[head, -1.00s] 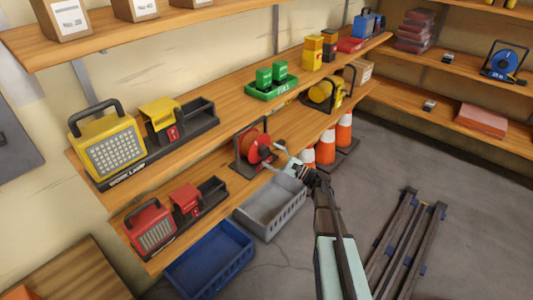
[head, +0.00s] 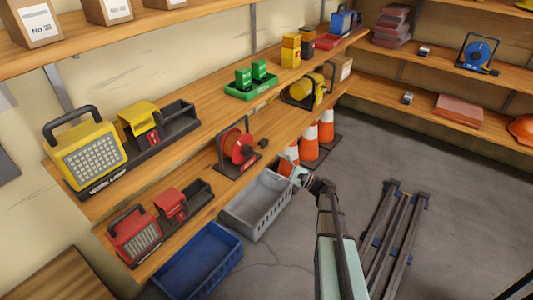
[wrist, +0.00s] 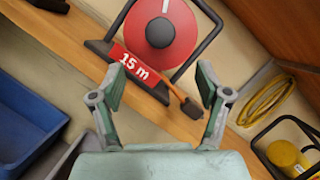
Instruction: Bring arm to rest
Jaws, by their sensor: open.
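My gripper (head: 296,174) is open in the head view, at the end of my arm, in front of the lower shelf and above the right end of the grey crate. In the wrist view my gripper (wrist: 162,88) shows two spread fingers with nothing between their tips. Beyond them a red cable reel (wrist: 163,22) stands in a dark frame with a red "15 m" label. In the head view the red reel (head: 238,145) stands on the lower shelf, left of my gripper and apart from it.
A grey crate (head: 262,222) and a blue crate (head: 200,268) stand on the floor below the shelf. Orange-white cones (head: 309,142) stand behind my gripper. Dark folded trestles (head: 400,235) lie on the floor at right. Floor between cones and trestles is clear.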

